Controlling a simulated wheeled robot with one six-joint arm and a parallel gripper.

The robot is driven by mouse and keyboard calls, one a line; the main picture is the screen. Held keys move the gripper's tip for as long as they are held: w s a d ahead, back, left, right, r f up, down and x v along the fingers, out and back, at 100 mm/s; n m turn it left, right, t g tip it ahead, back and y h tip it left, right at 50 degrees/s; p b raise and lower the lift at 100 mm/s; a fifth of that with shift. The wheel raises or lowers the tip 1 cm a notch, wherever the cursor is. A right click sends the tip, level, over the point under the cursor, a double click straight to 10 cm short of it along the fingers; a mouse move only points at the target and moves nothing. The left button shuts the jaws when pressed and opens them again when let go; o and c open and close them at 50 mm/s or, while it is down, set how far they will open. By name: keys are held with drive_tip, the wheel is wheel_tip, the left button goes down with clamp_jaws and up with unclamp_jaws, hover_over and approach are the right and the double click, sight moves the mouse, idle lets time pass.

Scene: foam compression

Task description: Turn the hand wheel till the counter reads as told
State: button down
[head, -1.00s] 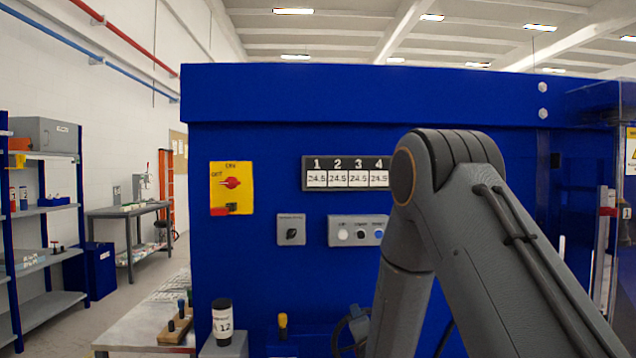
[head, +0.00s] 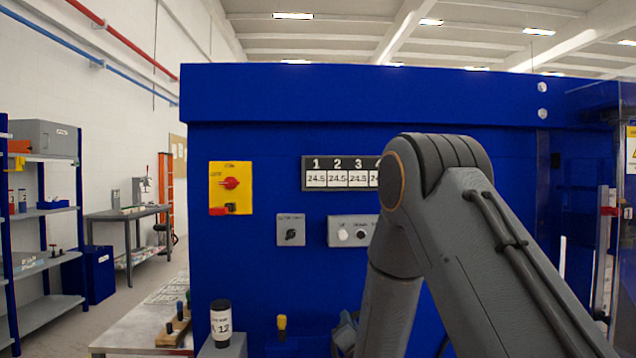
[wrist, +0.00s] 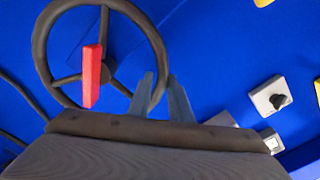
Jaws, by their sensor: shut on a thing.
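The hand wheel (wrist: 161,45) is a dark ring with spokes on a blue face in the wrist view. A red bar (wrist: 92,75) stands over it near the hub. My gripper (wrist: 160,78) has its two grey fingers at the wheel's lower right rim, shut on the rim between them. In the head view my arm hides most of the wheel, and a grey part of my gripper shows low beside the arm. I can make out no counter digits at the wheel. A black panel (head: 305,174) numbered 1 to 4 shows 24.5 in the columns I can read.
The blue machine (head: 260,100) carries a yellow plate with a red switch (head: 230,184), a grey knob box (head: 291,230) and a button box (head: 340,231). A labelled bottle (head: 221,322) and a yellow-topped knob (head: 281,322) stand low in front. A grey knob box (wrist: 270,98) lies right of the wheel.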

drive_tip(key=shift+w+a+r, duration=0.1)
drive_tip(key=shift+a+r, duration=0.3)
drive_tip(key=shift+a, duration=0.05)
drive_tip(key=shift+a+f+n+b, duration=0.35)
drive_tip(key=shift+a+f+n, duration=0.1)
drive_tip(key=shift+n, duration=0.4)
drive_tip(key=shift+a+f+n+b, duration=0.3)
drive_tip(key=shift+a+f+n, duration=0.1)
drive_tip(key=shift+n, duration=0.45)
drive_tip(key=shift+a+f+n+b, duration=0.35)
drive_tip(key=shift+f+n, duration=0.2)
drive_tip(key=shift+n, duration=0.2)
drive_tip(key=shift+a+f+n+b, duration=0.25)
drive_tip(key=shift+f+n+b, duration=0.1)
drive_tip(key=shift+f+n, duration=0.3)
drive_tip(key=shift+r, duration=0.1)
drive_tip(key=c, duration=2)
unclamp_jaws()
drive_tip(key=o, duration=0.4)
drive_tip(key=shift+a, duration=0.2)
drive_tip(key=shift+c, duration=0.2)
drive_tip(key=o, duration=0.9)
drive_tip(key=shift+d+f, duration=0.2)
drive_tip(key=shift+d, duration=0.2)
